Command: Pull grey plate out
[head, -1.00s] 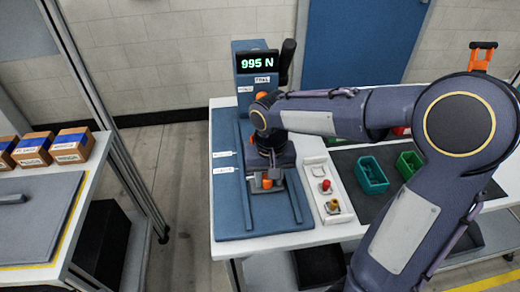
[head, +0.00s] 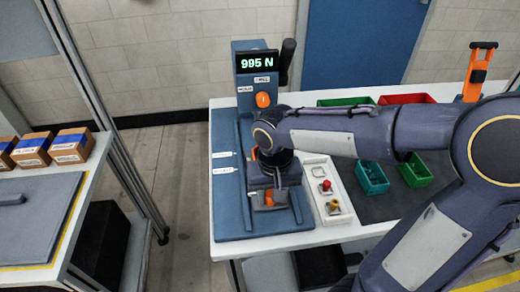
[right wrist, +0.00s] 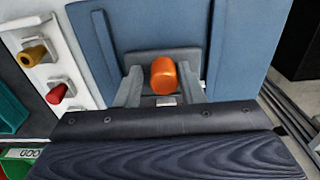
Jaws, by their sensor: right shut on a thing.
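The grey plate (right wrist: 160,58) lies low on the blue bed of a test station, with an upright orange knob (right wrist: 163,76) by it. In the head view the orange knob (head: 269,197) shows just below my right gripper (head: 267,188). My wrist hides part of the plate in the head view. My left gripper is not in view.
The blue station (head: 228,200) has side rails and a display (head: 257,62) reading 995 N. A white strip (head: 325,190) with red and yellow knobs stands close on the right. Teal (head: 371,176) and green (head: 413,170) bins stand farther right. The bed's front end is clear.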

